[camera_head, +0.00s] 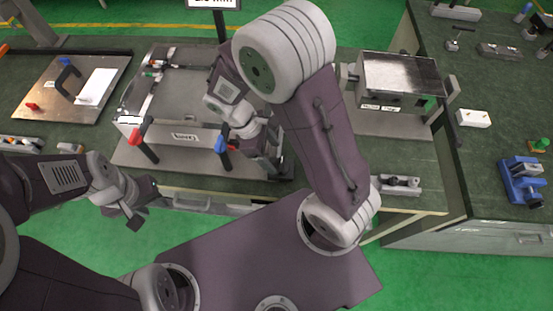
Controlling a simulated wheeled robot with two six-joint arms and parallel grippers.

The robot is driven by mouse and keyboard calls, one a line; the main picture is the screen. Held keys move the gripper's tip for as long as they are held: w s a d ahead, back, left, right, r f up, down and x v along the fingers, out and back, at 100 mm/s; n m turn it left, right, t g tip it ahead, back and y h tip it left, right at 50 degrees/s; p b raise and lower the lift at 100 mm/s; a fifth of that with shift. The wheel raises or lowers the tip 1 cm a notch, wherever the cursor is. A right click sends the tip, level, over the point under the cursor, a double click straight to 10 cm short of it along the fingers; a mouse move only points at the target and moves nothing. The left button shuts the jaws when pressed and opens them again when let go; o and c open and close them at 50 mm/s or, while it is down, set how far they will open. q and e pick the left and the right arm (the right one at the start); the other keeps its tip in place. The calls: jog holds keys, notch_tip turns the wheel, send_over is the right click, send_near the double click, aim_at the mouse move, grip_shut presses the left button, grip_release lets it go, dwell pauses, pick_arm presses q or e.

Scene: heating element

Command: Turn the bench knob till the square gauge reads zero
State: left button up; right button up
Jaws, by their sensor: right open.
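A white display (213,4) on a dark post is cut off by the top edge; part of a reading and "mm" show, but not the full value. It stands behind a metal bench fixture (185,85) with a red-topped handle (137,138) and a blue-topped handle (221,143) at its front. I cannot pick out the knob for certain. My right gripper (272,165) is open at the fixture's front right corner, pointing down and partly hidden by my arm. My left gripper (140,203) hangs empty in front of the bench, apart from it; its jaw gap is unclear.
A plate with a white sheet (95,87) lies at the left. A metal box fixture (400,75) stands to the right of my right arm. A side bench holds a blue vise (522,182) and small parts.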

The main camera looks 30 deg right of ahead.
aim_at(280, 164)
jog(key=x, duration=0.4)
jog(key=shift+s+d, duration=0.2)
jog(key=shift+s, duration=0.05)
jog(key=shift+w+a+f, duration=0.1)
jog(key=shift+c, duration=1.2)
jog(key=c, duration=1.1)
